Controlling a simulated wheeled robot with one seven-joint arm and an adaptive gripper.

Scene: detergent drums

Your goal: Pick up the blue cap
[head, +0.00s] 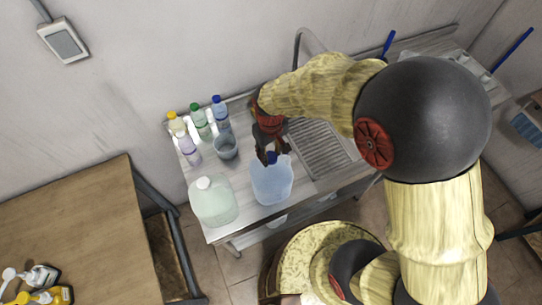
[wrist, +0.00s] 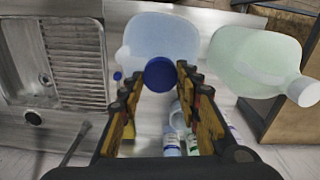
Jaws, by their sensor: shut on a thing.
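The blue cap (head: 272,157) shows at the top of the pale blue jug (head: 272,184), which stands near the counter's front edge. In the wrist view the round blue cap (wrist: 160,73) sits between my fingertips, with the jug (wrist: 158,36) just beyond it. My gripper (head: 266,155) reaches down from the counter's back side and is shut on the cap. Whether the cap still sits on the jug's neck cannot be told.
A pale green jug (head: 212,202) with a white cap stands left of the blue jug. A clear cup (head: 225,147) and several bottles (head: 200,122) stand behind. The sink with its ribbed drainboard (head: 322,150) lies right. A wooden table (head: 75,215) is at left.

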